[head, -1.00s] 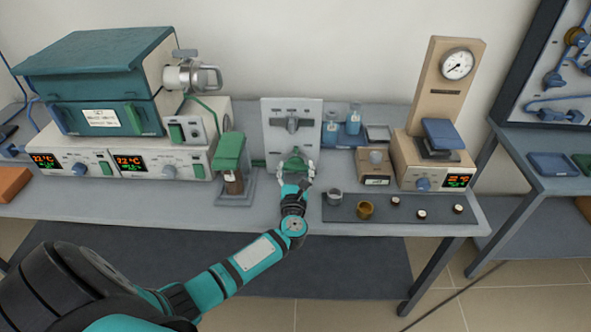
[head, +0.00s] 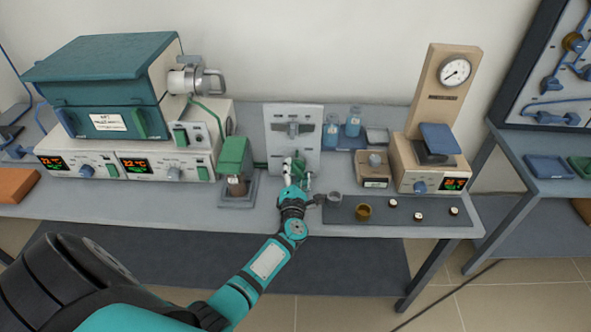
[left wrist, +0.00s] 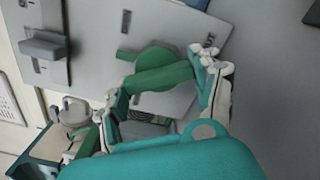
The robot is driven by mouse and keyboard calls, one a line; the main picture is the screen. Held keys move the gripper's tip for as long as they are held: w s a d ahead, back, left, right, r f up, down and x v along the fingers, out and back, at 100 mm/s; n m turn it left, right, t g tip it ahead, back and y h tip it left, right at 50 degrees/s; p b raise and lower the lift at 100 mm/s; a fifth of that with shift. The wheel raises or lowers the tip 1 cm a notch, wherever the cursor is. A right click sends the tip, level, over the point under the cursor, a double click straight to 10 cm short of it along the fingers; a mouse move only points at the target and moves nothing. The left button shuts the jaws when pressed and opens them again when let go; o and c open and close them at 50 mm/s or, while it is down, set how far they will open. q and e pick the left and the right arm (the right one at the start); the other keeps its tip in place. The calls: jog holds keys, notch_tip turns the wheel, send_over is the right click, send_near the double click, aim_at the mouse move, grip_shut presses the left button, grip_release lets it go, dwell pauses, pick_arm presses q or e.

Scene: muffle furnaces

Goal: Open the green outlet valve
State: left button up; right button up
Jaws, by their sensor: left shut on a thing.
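The green outlet valve (left wrist: 155,80) is a round green knob with a long bar handle on the lower part of a pale upright panel (head: 312,130). My left gripper (left wrist: 160,86) is shut on the green handle, with one finger at each end of the bar in the left wrist view. In the head view the left gripper (head: 297,170) is at the panel's lower part and hides most of the valve. The handle sits slanted in the tilted wrist view; its exact angle to the panel is hard to tell. My right gripper is not in view.
A grey handle (head: 292,127) sits above on the same panel. A green-topped stand (head: 235,158) is close on the left. A dark mat (head: 388,211) with small cups lies right of my wrist. Blue-capped bottles (head: 353,124) stand behind right. Furnace units fill the left.

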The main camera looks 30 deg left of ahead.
pick_arm(q)
jog(key=m+p, duration=0.1)
jog(key=m, duration=0.3)
jog(key=shift+s+d, duration=0.1)
jog(key=shift+f+m+p, duration=0.1)
jog(key=shift+m+p, duration=0.5)
jog(key=shift+m, duration=0.7)
jog(key=shift+f, duration=0.1)
jog(key=o, duration=0.9)
jog(key=shift+o, duration=1.4)
jog(key=shift+r, duration=0.25)
